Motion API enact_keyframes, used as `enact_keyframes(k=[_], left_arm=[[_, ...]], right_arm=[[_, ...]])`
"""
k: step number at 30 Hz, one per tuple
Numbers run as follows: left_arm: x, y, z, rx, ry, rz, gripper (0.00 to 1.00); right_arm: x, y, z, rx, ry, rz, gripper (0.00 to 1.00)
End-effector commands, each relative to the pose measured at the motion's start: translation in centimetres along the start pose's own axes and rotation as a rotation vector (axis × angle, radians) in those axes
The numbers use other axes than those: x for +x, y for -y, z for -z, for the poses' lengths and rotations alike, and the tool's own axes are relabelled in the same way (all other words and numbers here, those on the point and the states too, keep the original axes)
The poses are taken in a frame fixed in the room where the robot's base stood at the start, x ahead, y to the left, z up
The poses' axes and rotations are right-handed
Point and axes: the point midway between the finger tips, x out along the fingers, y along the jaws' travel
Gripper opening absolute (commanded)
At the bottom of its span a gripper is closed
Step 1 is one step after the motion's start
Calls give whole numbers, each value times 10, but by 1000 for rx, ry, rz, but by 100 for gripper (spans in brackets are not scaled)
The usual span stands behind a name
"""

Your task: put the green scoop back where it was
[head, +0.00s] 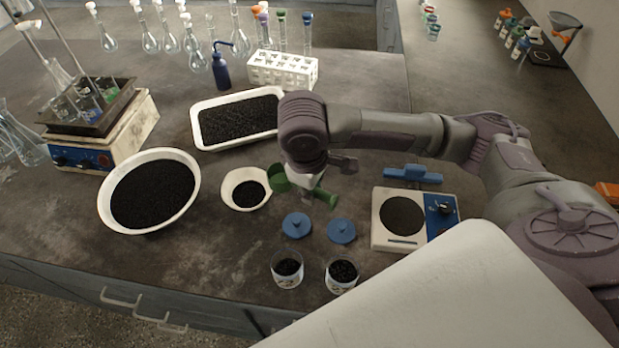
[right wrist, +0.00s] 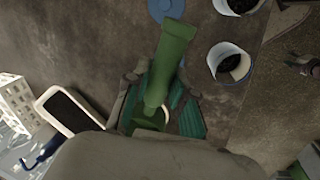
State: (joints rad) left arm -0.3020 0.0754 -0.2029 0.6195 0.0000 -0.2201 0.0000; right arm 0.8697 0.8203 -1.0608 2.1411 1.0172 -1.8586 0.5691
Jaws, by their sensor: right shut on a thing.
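The green scoop (head: 280,178) is held by my right gripper (head: 306,190) over the bench, just right of the small white bowl. In the right wrist view the scoop (right wrist: 172,62) runs between the two fingers (right wrist: 160,105), its handle toward the top of the picture. My right gripper is shut on it, and the scoop appears to be above the bench surface. The scoop's bowl end is partly hidden in the right wrist view. My left gripper is in neither view.
A small white bowl (head: 231,201), a large white bowl (head: 107,207) and a white tray (head: 201,145) hold black grains. Two blue lids (head: 296,225) and two filled jars (head: 287,279) stand in front. A scale (head: 380,244) is right; a white rack (head: 285,81) stands behind.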

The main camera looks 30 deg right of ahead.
Motion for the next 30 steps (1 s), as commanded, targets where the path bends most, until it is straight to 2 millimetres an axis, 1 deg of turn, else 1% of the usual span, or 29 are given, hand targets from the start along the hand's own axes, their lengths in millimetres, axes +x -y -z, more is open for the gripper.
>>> enact_keyframes(k=[1,6,11,14,17,24,30], left_arm=[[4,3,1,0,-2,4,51],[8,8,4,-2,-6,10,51],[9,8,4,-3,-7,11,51],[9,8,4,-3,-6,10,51],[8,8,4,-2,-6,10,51],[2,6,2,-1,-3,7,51],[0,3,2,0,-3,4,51]], right_arm=[[14,-6,-4,-56,-3,5,0],[40,-28,-11,-237,-37,4,0],[53,-42,-18,-338,-56,3,0],[58,-47,-17,-366,-63,3,0],[67,-55,-9,-372,-64,3,0],[103,-85,31,-371,-65,4,0],[129,-105,58,-373,-65,4,0]])
